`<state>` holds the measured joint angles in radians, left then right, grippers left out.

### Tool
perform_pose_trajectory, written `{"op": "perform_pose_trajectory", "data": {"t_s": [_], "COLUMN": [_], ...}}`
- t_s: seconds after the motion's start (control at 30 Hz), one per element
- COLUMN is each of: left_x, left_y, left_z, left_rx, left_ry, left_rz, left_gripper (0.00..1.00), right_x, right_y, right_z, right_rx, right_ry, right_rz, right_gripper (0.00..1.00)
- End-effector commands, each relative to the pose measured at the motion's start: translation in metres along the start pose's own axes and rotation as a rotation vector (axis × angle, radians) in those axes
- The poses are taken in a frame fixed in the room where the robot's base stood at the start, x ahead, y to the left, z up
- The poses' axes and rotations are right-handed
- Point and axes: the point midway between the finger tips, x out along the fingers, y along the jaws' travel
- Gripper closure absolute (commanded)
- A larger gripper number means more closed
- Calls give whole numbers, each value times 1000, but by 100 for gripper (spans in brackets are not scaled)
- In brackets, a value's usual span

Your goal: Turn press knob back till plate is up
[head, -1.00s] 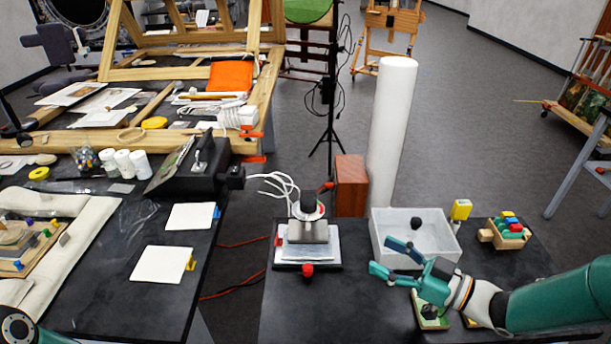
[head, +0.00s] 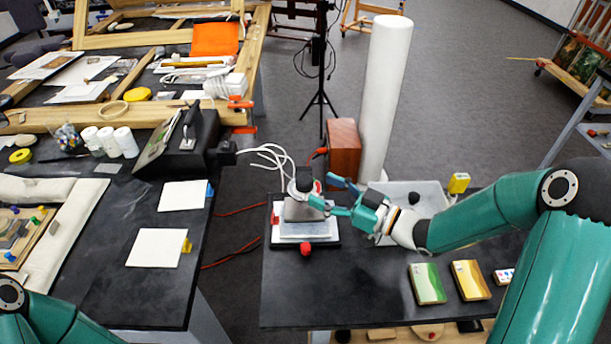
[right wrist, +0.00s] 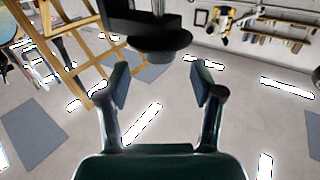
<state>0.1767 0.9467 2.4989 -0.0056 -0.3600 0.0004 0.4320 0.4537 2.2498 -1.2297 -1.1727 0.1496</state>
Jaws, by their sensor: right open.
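The press (head: 305,212) stands near the back left of the black table, with a grey metal body over a pale base plate (head: 305,231). A dark knob (head: 305,184) is on its top, and a red ball (head: 305,249) is at its front. My right gripper (head: 323,191) is open and empty, just right of the press top, fingers pointing left towards it. In the right wrist view, a black round knob (right wrist: 155,42) shows above and between the open fingertips (right wrist: 160,83), apart from them. Whether the plate is raised cannot be told. My left gripper is out of view.
A white bin (head: 425,192) stands right of the press, partly behind my arm. A wooden box (head: 344,150) and a tall white roll (head: 385,100) stand behind. White cables (head: 268,155) curl at the press's left.

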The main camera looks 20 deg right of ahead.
Motion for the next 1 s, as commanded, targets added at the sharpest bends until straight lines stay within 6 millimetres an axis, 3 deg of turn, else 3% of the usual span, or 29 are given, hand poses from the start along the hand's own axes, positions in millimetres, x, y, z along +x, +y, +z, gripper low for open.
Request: {"op": "perform_pose_trajectory", "data": {"t_s": [0.1, 0.3, 0.7, 0.77, 1.0], "left_x": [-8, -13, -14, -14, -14], "left_y": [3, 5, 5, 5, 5], "left_z": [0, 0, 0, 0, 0], "left_rx": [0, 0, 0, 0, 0], "left_ry": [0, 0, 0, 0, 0], "left_rz": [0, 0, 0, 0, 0], "left_gripper": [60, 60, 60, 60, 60], "right_x": [24, 49, 57, 57, 57], "right_y": [-1, 0, 0, 0, 0], "right_z": [-2, -1, 0, 0, 0], "right_rx": [1, 0, -1, -1, 0], "right_ry": [0, 1, 0, 0, 0], "right_rz": [-5, -2, 0, 0, 0], "right_gripper": [34, 34, 34, 40, 80]}}
